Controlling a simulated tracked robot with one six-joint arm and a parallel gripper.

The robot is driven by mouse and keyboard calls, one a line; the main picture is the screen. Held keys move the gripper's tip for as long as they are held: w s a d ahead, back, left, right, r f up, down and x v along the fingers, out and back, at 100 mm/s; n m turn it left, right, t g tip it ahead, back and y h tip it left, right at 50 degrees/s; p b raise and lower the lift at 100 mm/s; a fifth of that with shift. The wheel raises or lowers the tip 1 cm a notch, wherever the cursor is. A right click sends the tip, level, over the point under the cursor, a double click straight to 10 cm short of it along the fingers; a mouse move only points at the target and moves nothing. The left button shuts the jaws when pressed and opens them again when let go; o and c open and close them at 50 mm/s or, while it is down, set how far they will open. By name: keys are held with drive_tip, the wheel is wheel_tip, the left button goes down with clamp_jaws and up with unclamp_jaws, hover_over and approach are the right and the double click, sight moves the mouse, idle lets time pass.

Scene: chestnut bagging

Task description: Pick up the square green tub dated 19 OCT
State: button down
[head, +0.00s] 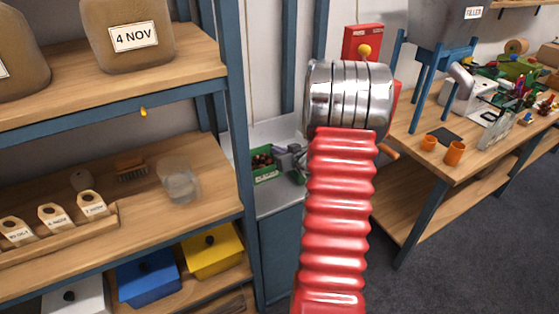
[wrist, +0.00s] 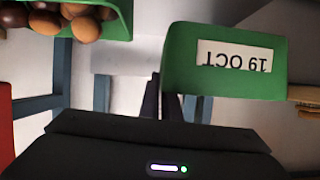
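The square green tub dated 19 OCT (wrist: 180,75) is in the upper right of the wrist view, its white label upside down in the picture. The dark body of my gripper (wrist: 158,105) fills the bottom of that view. Dark finger-like shapes stand close to the tub's left edge; I cannot tell whether they touch it. In the head view my red bellows arm and steel wrist cover the area, and I cannot make out the dated label there.
Another green tub holding chestnuts (wrist: 120,22) is at the wrist view's upper left. A green tub with chestnuts (head: 265,177) sits on the grey counter (head: 278,200) in the head view. Wooden shelves (head: 150,215) stand left; a wooden workbench (head: 420,165) stands right.

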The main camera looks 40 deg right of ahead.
drive_tip(key=shift+r, duration=1.55)
